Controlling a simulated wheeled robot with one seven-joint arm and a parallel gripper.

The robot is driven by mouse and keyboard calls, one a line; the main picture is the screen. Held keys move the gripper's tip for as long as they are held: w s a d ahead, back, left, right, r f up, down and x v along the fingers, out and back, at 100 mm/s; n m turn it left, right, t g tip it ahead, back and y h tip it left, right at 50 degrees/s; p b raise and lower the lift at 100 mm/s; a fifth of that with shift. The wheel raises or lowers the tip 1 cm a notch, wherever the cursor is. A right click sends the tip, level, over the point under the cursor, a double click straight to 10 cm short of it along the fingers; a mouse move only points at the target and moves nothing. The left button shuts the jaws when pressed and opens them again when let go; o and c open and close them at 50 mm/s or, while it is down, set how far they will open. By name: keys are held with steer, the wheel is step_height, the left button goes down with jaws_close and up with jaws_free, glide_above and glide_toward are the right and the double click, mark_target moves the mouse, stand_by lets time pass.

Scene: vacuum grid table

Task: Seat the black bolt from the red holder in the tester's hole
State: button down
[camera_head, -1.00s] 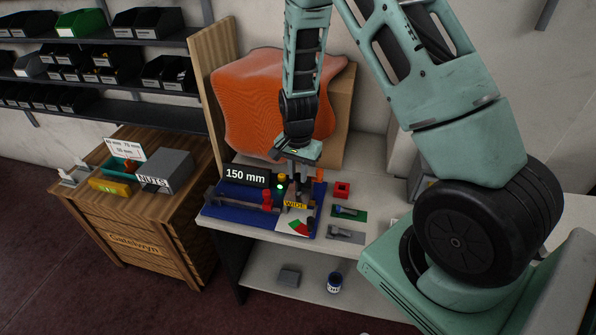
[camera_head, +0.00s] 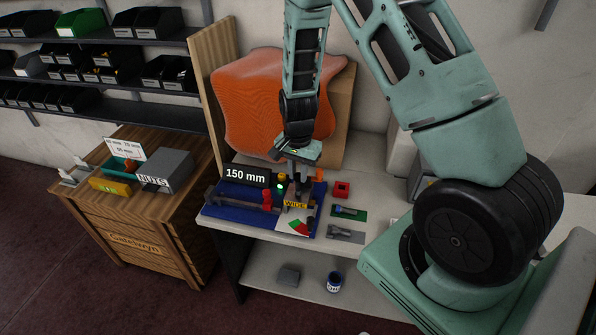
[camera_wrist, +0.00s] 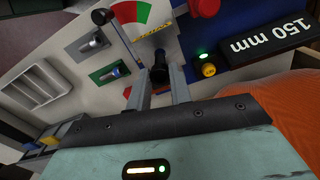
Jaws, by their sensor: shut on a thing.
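My gripper (camera_wrist: 161,88) is shut on the black bolt (camera_wrist: 160,73), whose dark round head shows between the fingertips in the wrist view. In the head view my gripper (camera_head: 299,182) is over the right part of the tester (camera_head: 232,220), near its yellow "WIDE" label. The fingers hide the bolt there. The tester's hole and the bolt's lower end are hidden, so I cannot tell how deep the bolt sits. The red holder (camera_head: 341,190) stands right of the tester; no bolt shows in it.
A "150 mm" sign (camera_head: 247,175) and a lit green lamp (camera_head: 281,187) are beside my gripper. A red-green gauge (camera_head: 299,227) is in front. Bolts lie on a green plate (camera_head: 360,214) and a grey plate (camera_head: 354,237) at right. An orange padded shape (camera_head: 262,95) stands behind.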

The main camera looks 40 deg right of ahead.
mark_target(298, 190)
steer(key=shift+f+b, duration=2)
steer(key=shift+f, duration=0.75)
steer(key=c, duration=1.2)
jaws_free()
step_height(298, 190, up, 17)
steer(key=shift+r, duration=0.2)
steer(key=s+a+r+n+y, duration=0.15)
steer(key=s+a+n, duration=0.25)
steer(key=a, duration=0.4)
steer(key=s+a+r+n+h, duration=0.1)
steer(key=s+a+r+n, duration=0.2)
steer(key=a, duration=0.4)
steer(key=s+a+n, duration=0.3)
steer(key=s+n, duration=0.1)
steer(key=s, duration=0.1)
steer(key=s+a+n, duration=0.3)
steer(key=s+n, duration=0.2)
steer(key=s, duration=0.1)
steer(key=s+a+n, duration=0.3)
steer(key=s+n, duration=0.1)
steer(key=s, duration=0.2)
steer(key=shift+s+a+r, duration=0.1)
steer(key=shift+a+r, duration=0.05)
steer(key=shift+r, duration=0.25)
